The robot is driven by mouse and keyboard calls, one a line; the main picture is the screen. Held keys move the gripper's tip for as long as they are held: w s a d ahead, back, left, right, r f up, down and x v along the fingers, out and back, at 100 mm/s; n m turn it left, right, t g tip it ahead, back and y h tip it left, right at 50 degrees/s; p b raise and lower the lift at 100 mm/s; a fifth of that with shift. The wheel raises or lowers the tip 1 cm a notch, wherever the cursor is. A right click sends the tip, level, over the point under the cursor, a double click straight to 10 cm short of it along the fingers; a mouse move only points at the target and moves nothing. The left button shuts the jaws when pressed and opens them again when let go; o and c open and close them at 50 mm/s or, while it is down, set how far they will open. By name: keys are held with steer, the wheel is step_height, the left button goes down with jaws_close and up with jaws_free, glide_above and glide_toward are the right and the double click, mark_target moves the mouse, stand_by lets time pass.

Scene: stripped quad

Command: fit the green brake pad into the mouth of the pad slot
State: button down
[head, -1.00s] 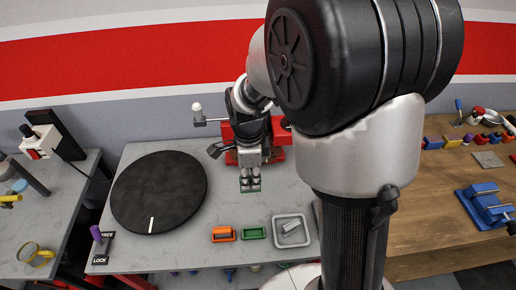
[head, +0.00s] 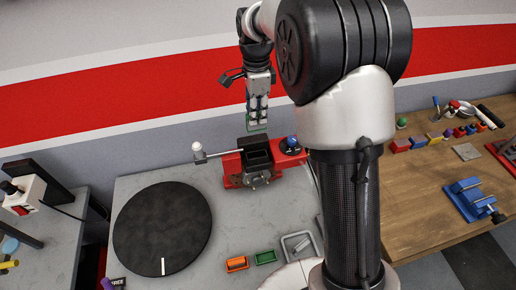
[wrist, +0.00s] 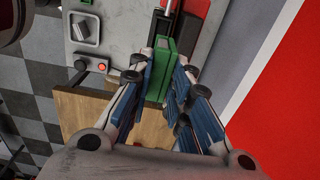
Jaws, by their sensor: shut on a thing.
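The green brake pad (head: 257,128) is held between the fingertips of my gripper (head: 257,118) in the head view. In the wrist view the green pad (wrist: 158,72) sits between the blue-lined fingers. The pad slot is a black open-topped box (head: 257,157) in a red fixture (head: 232,170) at the back of the grey bench. In the head view my gripper and the pad appear above the slot mouth, apart from it. In the wrist view part of the red fixture (wrist: 192,14) shows beyond the pad, and the pad hides some of the slot.
A lever with a white knob (head: 197,147) sticks out left of the fixture and a blue knob (head: 291,141) sits at its right.

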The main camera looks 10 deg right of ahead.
step_height(320, 180, down, 15)
steer(key=shift+r+b, duration=0.1)
steer(key=shift+b, duration=0.3)
steer(key=shift+w+f, duration=0.15)
steer(key=shift+f, duration=0.2)
steer(key=shift+f, duration=0.1)
steer(key=c, duration=1.8)
jaws_free()
